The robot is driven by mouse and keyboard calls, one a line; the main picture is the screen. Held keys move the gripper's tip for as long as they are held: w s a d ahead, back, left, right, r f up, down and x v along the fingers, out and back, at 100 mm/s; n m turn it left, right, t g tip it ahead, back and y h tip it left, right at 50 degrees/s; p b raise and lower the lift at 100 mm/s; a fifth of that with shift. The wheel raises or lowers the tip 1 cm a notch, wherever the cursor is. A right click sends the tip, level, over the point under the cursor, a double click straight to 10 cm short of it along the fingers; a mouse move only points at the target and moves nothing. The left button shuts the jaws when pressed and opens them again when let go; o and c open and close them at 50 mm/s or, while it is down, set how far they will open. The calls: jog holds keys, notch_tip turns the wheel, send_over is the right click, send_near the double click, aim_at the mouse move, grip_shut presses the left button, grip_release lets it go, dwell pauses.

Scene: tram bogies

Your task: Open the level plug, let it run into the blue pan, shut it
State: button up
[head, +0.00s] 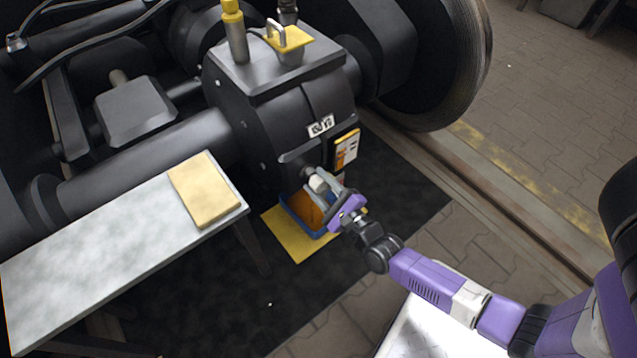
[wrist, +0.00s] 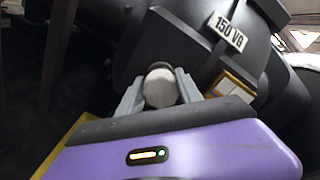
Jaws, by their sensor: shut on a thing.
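The level plug (wrist: 160,88) is a pale round-headed plug low on the front of the dark gearbox (head: 285,125). It also shows in the head view (head: 317,184). My gripper (head: 318,182) is shut on the plug, one finger on each side of it in the wrist view (wrist: 160,92). I cannot tell whether the plug is still seated in the housing. The blue pan (head: 290,210) stands below the plug, partly hidden by my gripper. Its inside looks orange-brown; I cannot tell whether that is oil. No running stream is visible.
A yellow mat (head: 296,250) lies under the pan on a dark floor mat (head: 215,290). A pale bench (head: 110,255) with a folded yellow cloth (head: 204,188) stands at the left. A large wheel (head: 435,70) is behind at the right. A label plate (wrist: 228,31) sits above the plug.

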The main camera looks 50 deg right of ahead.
jog(key=shift+f, duration=0.1)
jog(key=o, duration=1.4)
jog(key=shift+c, duration=0.2)
jog(key=p+v, duration=0.2)
jog(key=v, duration=0.6)
jog(key=shift+p, duration=0.35)
jog(key=shift+w, duration=0.1)
